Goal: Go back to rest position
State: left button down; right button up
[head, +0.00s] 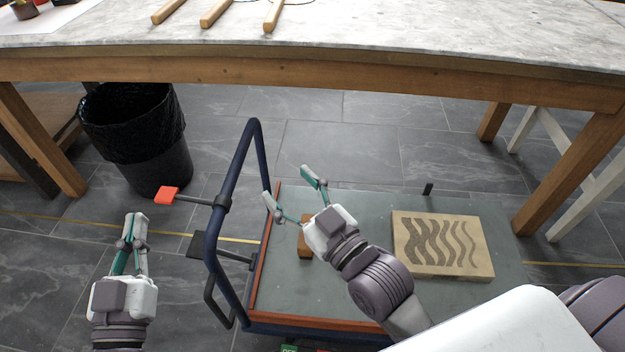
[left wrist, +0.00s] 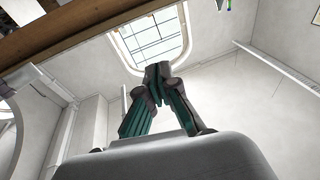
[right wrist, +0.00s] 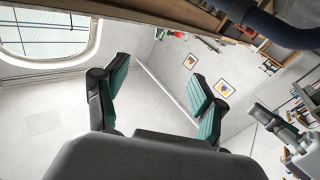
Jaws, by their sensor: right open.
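My left gripper (head: 136,217) is at the lower left of the head view, left of the cart, over the floor. Its fingers meet at the tips in the left wrist view (left wrist: 158,72), with nothing seen between them. My right gripper (head: 289,181) is above the cart bed, its two fingers spread apart and empty. The right wrist view also shows its fingers apart (right wrist: 160,75). A small brown wooden block (head: 305,243) lies on the cart bed, partly hidden by the right gripper. A tan block with dark wavy stripes (head: 442,246) lies to the right on the bed.
A blue-railed cart (head: 250,215) with a grey-green bed stands before me. Its handle carries a red pedal-like tab (head: 167,193). A workbench (head: 330,67) crosses behind, with wooden-handled tools (head: 216,13) on top. A black bin (head: 140,140) stands at the left.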

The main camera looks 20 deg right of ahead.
jog(key=d+r+m, duration=0.1)
jog(key=s+d+t+h, duration=0.1)
jog(key=d+r+m, duration=0.1)
jog(key=shift+s+r+m+t+h, duration=0.3)
jog(key=shift+s+r+h, duration=0.05)
jog(key=shift+s+h, duration=0.05)
